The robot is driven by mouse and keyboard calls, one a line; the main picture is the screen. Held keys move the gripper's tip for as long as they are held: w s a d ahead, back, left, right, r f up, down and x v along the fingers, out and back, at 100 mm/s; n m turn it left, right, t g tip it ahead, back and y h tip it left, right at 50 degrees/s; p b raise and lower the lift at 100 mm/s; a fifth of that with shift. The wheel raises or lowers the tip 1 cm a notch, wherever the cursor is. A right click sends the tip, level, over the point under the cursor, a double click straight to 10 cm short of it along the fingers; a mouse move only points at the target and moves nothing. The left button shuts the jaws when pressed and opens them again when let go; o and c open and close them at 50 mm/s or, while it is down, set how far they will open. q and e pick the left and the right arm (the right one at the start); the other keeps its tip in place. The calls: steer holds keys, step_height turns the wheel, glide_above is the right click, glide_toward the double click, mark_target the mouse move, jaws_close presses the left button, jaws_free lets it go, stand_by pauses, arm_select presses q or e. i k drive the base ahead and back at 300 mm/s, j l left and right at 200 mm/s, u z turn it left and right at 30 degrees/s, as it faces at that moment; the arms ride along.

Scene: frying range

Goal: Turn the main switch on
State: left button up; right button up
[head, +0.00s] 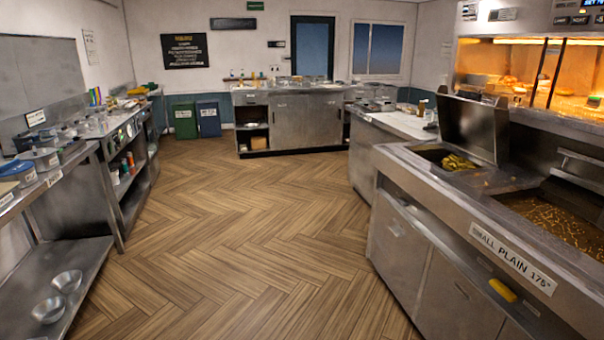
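I cannot make out which fitting is the main switch. A control panel (578,12) with a lit display and labelled buttons or switches is cut off at the top right of the frying range (398,240). A small labelled plate (503,14) is on the hood to its left. A yellow handle-like part (503,290) is on the range's lower front. Neither of my grippers is in view.
Wooden floor (230,220) is clear down the middle. A steel shelf unit (65,275) with metal bowls (58,297) stands at left. At right, the range has an open fryer pan (555,220) and a raised lid (474,125). Bins (208,118) and a back counter (310,122) are far off.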

mark_target(405, 203)
steer(key=i+u, duration=0.15)
steer(key=i, duration=1.35)
steer(key=i+j+z, duration=0.1)
steer(key=i, duration=1.35)
steer(key=i+z, duration=0.3)
steer(key=i+j+z, duration=0.6)
steer(key=i, duration=0.15)
steer(key=i+j+z, duration=0.25)
steer(key=z, duration=0.15)
steer(key=i+j+z, duration=0.25)
steer(key=z, duration=0.2)
steer(key=i+j+z, duration=0.15)
steer(key=j+z, duration=0.25)
steer(key=i+j+z, duration=0.1)
steer(key=j+z, duration=0.6)
steer(key=j, duration=0.55)
